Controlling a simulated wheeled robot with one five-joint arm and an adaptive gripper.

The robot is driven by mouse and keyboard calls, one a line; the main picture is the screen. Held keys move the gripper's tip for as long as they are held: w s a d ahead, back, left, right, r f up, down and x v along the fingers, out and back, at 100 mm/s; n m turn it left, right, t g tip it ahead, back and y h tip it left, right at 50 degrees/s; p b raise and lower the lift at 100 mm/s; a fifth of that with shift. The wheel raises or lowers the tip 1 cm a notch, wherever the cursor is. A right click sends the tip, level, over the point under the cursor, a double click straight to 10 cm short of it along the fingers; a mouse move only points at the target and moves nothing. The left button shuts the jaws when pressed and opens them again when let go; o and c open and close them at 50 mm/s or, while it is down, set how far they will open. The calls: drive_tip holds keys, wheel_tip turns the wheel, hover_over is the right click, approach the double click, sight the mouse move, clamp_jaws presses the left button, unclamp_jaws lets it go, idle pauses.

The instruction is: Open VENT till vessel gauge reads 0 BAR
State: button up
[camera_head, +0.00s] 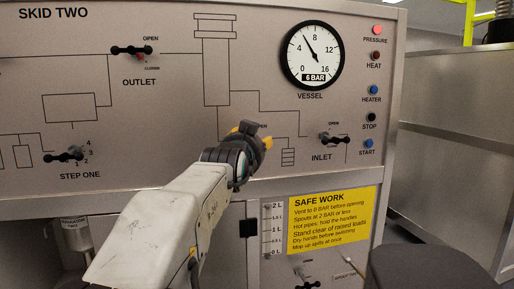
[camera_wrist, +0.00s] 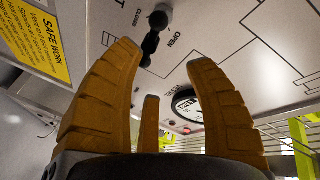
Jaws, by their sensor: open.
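The vessel gauge (camera_head: 312,55) is at the upper right of the panel in the head view and its display reads 6 BAR. My gripper (camera_head: 252,134) is in front of the panel below the stepped pipe lines and hides most of what is there. In the wrist view a black handle (camera_wrist: 151,40) lies just beyond the fingertips of my gripper (camera_wrist: 163,52). It has OPEN and CLOSED marks and a label ending in T, and its place fits the vent valve. The fingers are apart with nothing between them. I cannot tell whether they touch the handle.
The inlet handle (camera_head: 335,139) is to the right of my gripper. The outlet handle (camera_head: 132,50) and the STEP ONE knob (camera_head: 65,155) are to the left. Several lamps and buttons line the right edge. A yellow SAFE WORK sign (camera_head: 330,222) is below.

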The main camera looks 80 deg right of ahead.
drive_tip(key=shift+s+d+f+m+y+b, duration=0.15)
drive_tip(key=shift+d+f+m+b, duration=0.2)
drive_tip(key=shift+d+m, duration=0.8)
drive_tip(key=shift+w+d+f+m+y+b, duration=0.1)
drive_tip(key=shift+d+f+m+b, duration=0.3)
drive_tip(key=shift+d+m, duration=0.75)
drive_tip(key=shift+s+d+f+m+y+b, duration=0.15)
drive_tip(key=shift+d+f+m, duration=0.35)
drive_tip(key=shift+d+m, duration=0.65)
drive_tip(key=shift+d, duration=0.1)
clamp_jaws()
